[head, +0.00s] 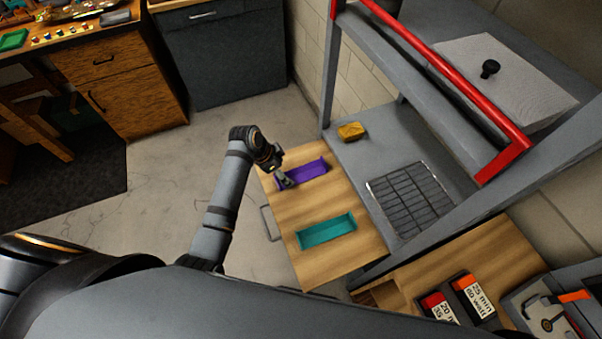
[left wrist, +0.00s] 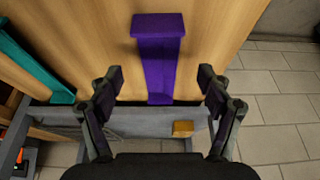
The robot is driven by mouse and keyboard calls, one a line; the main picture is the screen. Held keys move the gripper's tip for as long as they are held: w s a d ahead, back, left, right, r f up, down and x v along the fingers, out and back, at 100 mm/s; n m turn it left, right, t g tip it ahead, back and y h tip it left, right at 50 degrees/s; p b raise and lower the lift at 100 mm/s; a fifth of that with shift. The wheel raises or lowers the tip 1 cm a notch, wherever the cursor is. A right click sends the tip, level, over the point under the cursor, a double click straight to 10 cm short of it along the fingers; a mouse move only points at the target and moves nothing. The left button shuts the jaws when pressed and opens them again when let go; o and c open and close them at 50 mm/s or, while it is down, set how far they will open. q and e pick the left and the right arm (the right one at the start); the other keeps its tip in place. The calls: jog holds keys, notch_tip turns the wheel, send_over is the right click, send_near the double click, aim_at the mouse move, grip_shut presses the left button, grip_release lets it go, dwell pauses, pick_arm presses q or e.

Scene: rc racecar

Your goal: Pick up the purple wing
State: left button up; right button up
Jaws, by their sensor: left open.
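The purple wing (head: 308,172) lies on a wooden board beside a grey machine. My left gripper (head: 284,179) is at the near left end of the wing, low over the board. In the left wrist view the purple wing (left wrist: 158,62) runs lengthwise between the open fingers of my left gripper (left wrist: 160,79), with a gap on each side. Nothing is between the fingertips that looks gripped. I cannot tell how high the fingers are above the wing. My right gripper is not in view.
A teal wing (head: 326,231) lies on the same wooden board (head: 290,215), nearer to me. A yellow block (head: 351,132) and a wire rack (head: 410,198) sit on the grey machine bed. A red-edged frame (head: 450,75) rises above it. Floor is clear at left.

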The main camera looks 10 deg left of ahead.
aim_at(291, 177)
pick_arm(q)
jog(key=x, duration=0.4)
jog(key=shift+d+f+p, duration=0.15)
jog(key=shift+f+p, duration=0.1)
jog(key=shift+p, duration=0.15)
jog(key=c, duration=1.2)
